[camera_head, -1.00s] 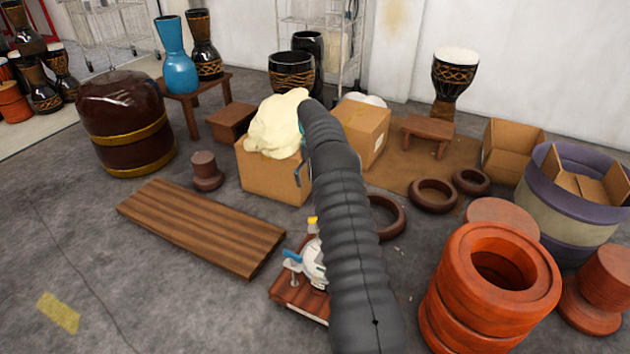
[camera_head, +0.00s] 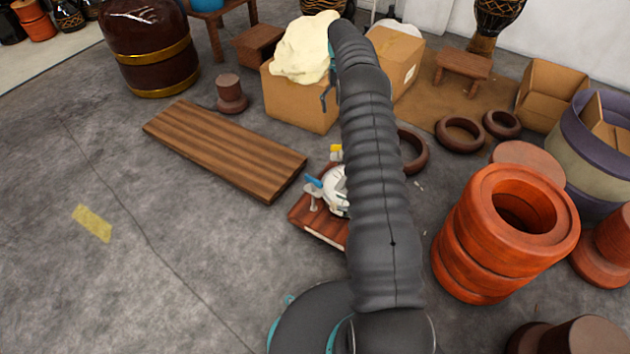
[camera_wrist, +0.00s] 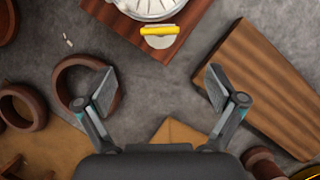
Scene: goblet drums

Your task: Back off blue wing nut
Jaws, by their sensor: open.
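The blue wing nut (camera_head: 313,181) shows in the head view on a fixture left of my dark arm. It sits by a round white part (camera_head: 336,188) on a reddish wooden board (camera_head: 318,228) on the floor. My arm hides the board's right side. In the wrist view the board (camera_wrist: 184,33), the white part (camera_wrist: 150,7) and a yellow piece (camera_wrist: 159,31) show at the top edge; the blue wing nut is out of that view. My gripper (camera_wrist: 161,90) is open and empty, its fingers wide apart, with the board beyond them.
A wooden plank (camera_head: 225,148) lies left of the board. A cardboard box with cream cloth (camera_head: 307,48) stands behind. An orange ring stack (camera_head: 506,233) stands to the right, with brown rings (camera_head: 460,134) farther back. Bare floor lies front left.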

